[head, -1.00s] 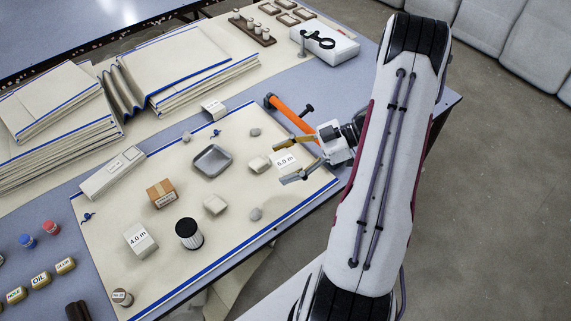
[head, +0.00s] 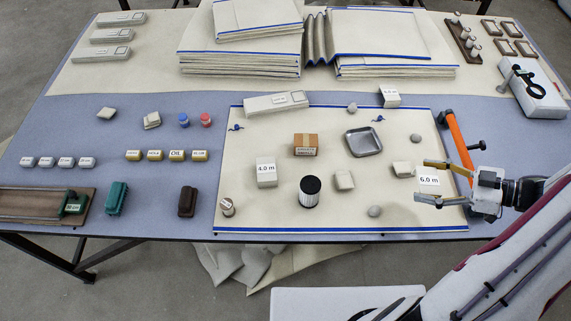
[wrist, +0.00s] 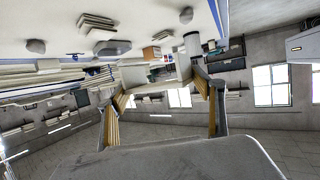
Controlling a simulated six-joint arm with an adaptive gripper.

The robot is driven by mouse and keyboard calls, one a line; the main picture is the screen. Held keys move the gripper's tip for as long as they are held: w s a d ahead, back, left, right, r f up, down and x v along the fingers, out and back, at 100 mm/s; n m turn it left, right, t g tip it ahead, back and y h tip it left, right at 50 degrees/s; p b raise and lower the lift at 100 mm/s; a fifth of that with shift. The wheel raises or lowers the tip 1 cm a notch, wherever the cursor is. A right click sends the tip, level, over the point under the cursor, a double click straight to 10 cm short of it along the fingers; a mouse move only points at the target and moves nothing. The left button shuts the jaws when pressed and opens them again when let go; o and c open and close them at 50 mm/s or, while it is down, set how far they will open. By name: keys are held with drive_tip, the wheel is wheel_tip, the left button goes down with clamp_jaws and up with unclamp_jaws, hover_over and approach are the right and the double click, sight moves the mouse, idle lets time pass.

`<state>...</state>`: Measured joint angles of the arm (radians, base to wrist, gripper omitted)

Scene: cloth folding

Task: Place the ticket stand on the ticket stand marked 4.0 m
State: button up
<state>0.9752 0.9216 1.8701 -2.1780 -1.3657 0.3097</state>
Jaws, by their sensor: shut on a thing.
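My gripper (head: 434,180) is at the right end of the cream mat, its two fingers pointing left. It is shut on the pale ticket stand marked 6.0 m (head: 429,181), which sits between the fingertips. A pale block shows between the fingers in the wrist view (wrist: 145,76). I cannot tell whether it touches the mat. The ticket stand marked 4.0 m (head: 266,174) stands upright on the left half of the mat, well left of my gripper, with nothing on top. Another pale stand (head: 389,98), its label too small to read, is at the mat's back edge.
Between the two stands are a black-and-white cylinder (head: 310,192), a cardboard box (head: 305,145), a grey tray (head: 378,150) and pale blocks (head: 344,180). An orange-handled tool (head: 457,140) lies behind my gripper. Folded cloth stacks (head: 240,62) fill the back.

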drive_tip(key=w+a+r+n+g, duration=0.1)
drive_tip(key=w+a+g, duration=0.1)
drive_tip(key=a, duration=1.1)
drive_tip(key=w+a+r+n+g+y, duration=0.1)
drive_tip(key=w+a, duration=0.3)
drive_tip(key=a, duration=1)
drive_tip(key=w+a+r+n+g, duration=0.2)
drive_tip(key=w+a+n, duration=0.1)
drive_tip(key=a, duration=1.1)
drive_tip(key=shift+w+a+g, duration=0.2)
drive_tip(key=shift+w+g, duration=0.15)
drive_tip(key=shift+g, duration=0.05)
hover_over(267, 169)
drive_tip(key=shift+f, duration=3.15)
drive_tip(key=shift+f, duration=1.85)
drive_tip(key=shift+f, duration=0.15)
